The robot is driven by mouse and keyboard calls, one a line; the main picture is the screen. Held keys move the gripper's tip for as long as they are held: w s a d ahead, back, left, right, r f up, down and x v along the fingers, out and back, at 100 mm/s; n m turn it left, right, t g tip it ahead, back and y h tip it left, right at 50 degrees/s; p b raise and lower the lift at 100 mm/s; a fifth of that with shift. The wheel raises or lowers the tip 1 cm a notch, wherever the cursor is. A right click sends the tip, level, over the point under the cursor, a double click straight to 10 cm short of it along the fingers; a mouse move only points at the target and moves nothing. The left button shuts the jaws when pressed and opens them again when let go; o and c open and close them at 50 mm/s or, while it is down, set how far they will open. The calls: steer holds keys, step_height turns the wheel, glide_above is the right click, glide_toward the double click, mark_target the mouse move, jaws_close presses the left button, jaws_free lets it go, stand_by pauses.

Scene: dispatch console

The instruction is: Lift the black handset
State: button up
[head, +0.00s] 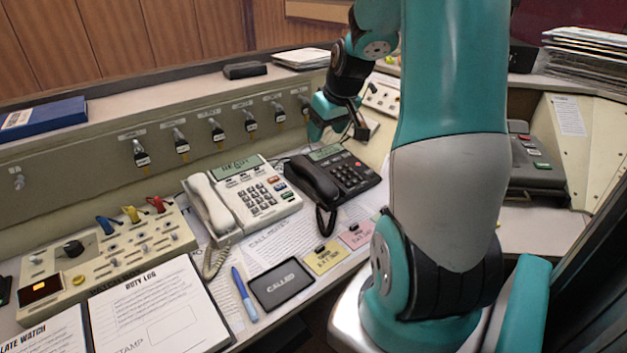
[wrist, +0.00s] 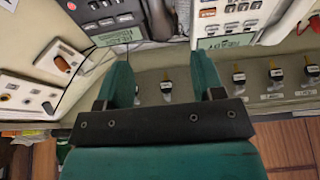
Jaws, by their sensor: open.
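The black handset (head: 312,182) lies in its cradle along the left side of the black desk phone (head: 350,172). In the wrist view part of the black handset (wrist: 159,18) shows at the top, ahead of the gap between my fingers. My gripper (head: 338,125) is above and behind the black phone, near its display, apart from the handset. In the wrist view my gripper (wrist: 162,66) has its two teal fingers spread with nothing between them. The handset's far end is cut off by that view's top edge.
A white phone (head: 255,190) with a white handset (head: 208,205) stands just left of the black phone. A panel with a row of key switches (head: 216,130) rises behind.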

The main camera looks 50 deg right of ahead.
glide_above(314, 170)
steer(key=s+a, duration=0.1)
steer(key=s, duration=0.1)
steer(key=f, duration=0.9)
steer(key=shift+w+f, duration=0.1)
steer(key=shift+w, duration=0.15)
steer(key=shift+s+x, duration=0.15)
steer(key=shift+x, duration=1.25)
steer(key=shift+s+x, duration=0.2)
steer(key=shift+x, duration=1.15)
steer(key=shift+d+f, duration=0.1)
steer(key=shift+d, duration=0.05)
steer(key=shift+c, duration=0.3)
